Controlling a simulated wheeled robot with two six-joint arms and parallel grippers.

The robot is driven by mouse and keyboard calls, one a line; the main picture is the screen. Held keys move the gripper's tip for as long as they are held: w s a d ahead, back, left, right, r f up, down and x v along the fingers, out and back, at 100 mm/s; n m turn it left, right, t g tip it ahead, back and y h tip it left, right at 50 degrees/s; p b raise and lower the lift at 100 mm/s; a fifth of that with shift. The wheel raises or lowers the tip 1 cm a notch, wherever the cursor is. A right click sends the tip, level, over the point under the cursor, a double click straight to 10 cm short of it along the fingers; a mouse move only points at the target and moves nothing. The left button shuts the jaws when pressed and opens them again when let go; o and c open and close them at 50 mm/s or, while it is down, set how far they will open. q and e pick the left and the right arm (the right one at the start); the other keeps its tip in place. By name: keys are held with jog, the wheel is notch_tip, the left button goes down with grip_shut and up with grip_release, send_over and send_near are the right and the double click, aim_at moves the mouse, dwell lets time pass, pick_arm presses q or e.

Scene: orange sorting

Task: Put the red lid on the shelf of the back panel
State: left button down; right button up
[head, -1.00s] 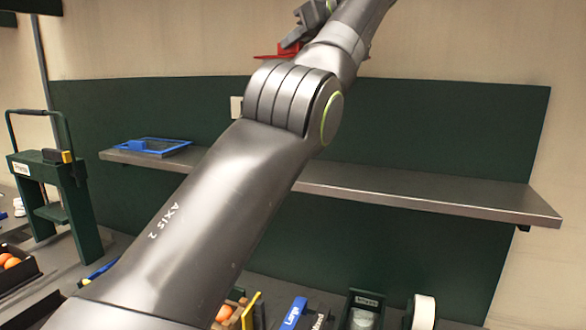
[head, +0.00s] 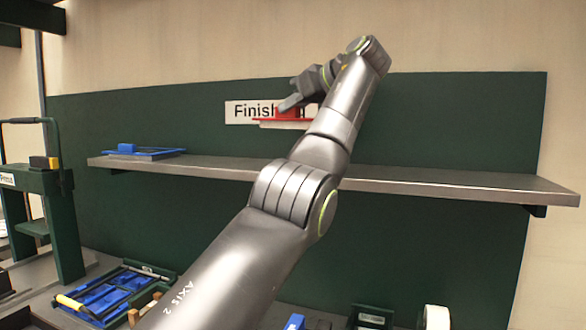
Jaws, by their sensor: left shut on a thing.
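The red lid (head: 287,118) is held in my left gripper (head: 287,106), which is shut on it. The lid is in front of the sign on the green back panel (head: 450,125), above the shelf (head: 440,182) and apart from it. My left arm crosses the middle of the view and hides part of the shelf and part of the lid's right side. The grey shelf runs across the panel. My right gripper is not in view.
A blue lid-like frame (head: 140,151) lies on the shelf's left end. The shelf right of my arm is bare. A dark green stand (head: 60,215) is at left. Below are a blue-framed tray (head: 110,292) and a white roll (head: 437,317).

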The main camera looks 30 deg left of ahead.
aim_at(293, 127)
pick_arm(q)
notch_tip(293, 127, down, 5)
jog(key=shift+r+b, duration=0.1)
jog(key=shift+b, duration=0.6)
jog(key=shift+f, duration=0.6)
notch_tip(293, 127, down, 4)
jog(key=shift+r, duration=0.1)
jog(key=shift+s, duration=0.1)
jog(key=shift+b, duration=0.3)
jog(key=shift+f, duration=0.2)
jog(key=c, duration=1.4)
grip_release()
jog(key=shift+o, duration=0.2)
